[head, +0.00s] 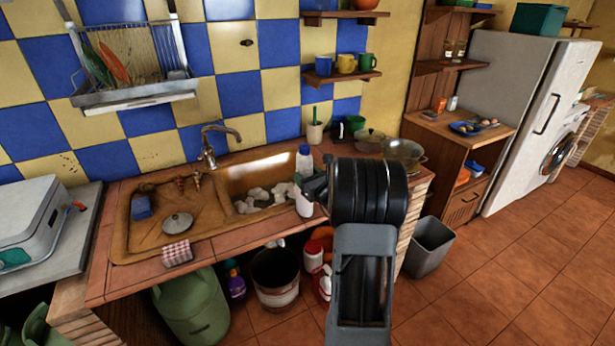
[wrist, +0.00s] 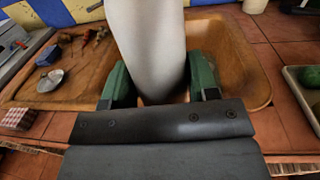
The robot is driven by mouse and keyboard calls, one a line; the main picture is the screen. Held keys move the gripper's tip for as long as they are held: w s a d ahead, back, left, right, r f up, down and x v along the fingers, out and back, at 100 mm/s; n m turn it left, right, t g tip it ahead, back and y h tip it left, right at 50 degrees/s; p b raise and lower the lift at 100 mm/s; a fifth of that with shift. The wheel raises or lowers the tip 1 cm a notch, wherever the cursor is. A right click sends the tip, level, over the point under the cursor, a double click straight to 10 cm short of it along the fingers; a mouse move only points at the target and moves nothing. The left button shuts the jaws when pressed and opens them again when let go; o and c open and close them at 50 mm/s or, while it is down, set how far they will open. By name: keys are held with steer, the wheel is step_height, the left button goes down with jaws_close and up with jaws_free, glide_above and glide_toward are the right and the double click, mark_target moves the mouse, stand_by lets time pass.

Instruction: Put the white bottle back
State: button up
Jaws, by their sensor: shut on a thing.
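The white bottle (head: 304,172) has a dark blue cap and is upright at the right end of the sink in the head view. My gripper (head: 312,186) is shut on it, with my arm reaching in from the front right. In the wrist view the bottle (wrist: 147,45) stands large between the two green fingers of my gripper (wrist: 160,85). Its lower end is hidden behind the gripper's dark body. I cannot tell whether its base touches anything.
The brown sink (head: 150,222) holds a metal lid (head: 177,223) and pale crockery (head: 262,198). A faucet (head: 212,140) rises behind. A pan (head: 404,152) stands right of my gripper on the counter. Below are a bucket (head: 275,278), a green canister (head: 191,308) and a grey bin (head: 429,246).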

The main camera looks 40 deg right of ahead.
steer(key=shift+f, duration=0.1)
steer(key=o, duration=0.9)
